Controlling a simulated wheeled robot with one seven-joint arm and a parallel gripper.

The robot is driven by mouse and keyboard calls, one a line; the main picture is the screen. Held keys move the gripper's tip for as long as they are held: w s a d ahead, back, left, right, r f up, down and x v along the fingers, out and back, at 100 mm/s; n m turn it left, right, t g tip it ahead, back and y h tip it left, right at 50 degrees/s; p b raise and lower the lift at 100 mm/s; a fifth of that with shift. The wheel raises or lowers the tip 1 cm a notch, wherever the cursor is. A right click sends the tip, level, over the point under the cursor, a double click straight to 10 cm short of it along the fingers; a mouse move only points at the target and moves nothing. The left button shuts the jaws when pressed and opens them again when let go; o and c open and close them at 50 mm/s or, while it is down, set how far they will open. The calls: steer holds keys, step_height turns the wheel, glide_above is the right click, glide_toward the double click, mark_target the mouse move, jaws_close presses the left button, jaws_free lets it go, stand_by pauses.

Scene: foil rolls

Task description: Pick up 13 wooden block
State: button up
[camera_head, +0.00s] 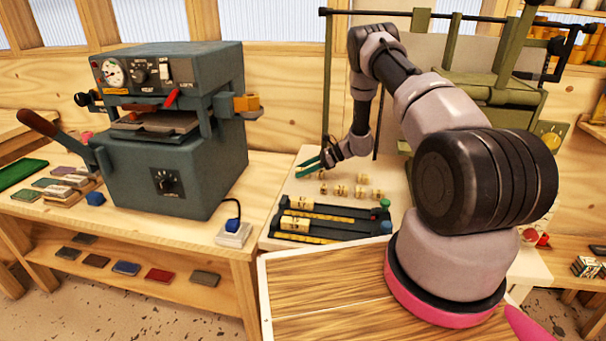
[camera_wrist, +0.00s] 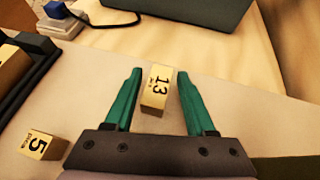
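The wooden block marked 13 (camera_wrist: 156,92) is a small pale block with black print, on the light work surface. In the wrist view it lies between the two green fingers of my gripper (camera_wrist: 158,72). The fingers are open, with a gap to the block on both sides. In the head view my gripper (camera_head: 309,167) is low over the left part of the light board. I cannot make out the number 13 in the head view.
A block marked 5 (camera_wrist: 38,145) lies to the left in the wrist view. Several similar blocks (camera_head: 341,190) stand nearby. Dark racks (camera_head: 330,222) with yellow strips lie in front. A grey press (camera_head: 175,130) stands left. A blue-plugged cable box (camera_head: 233,233) sits on its table.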

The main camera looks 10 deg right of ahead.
jaws_close()
steer(key=shift+r, duration=0.1)
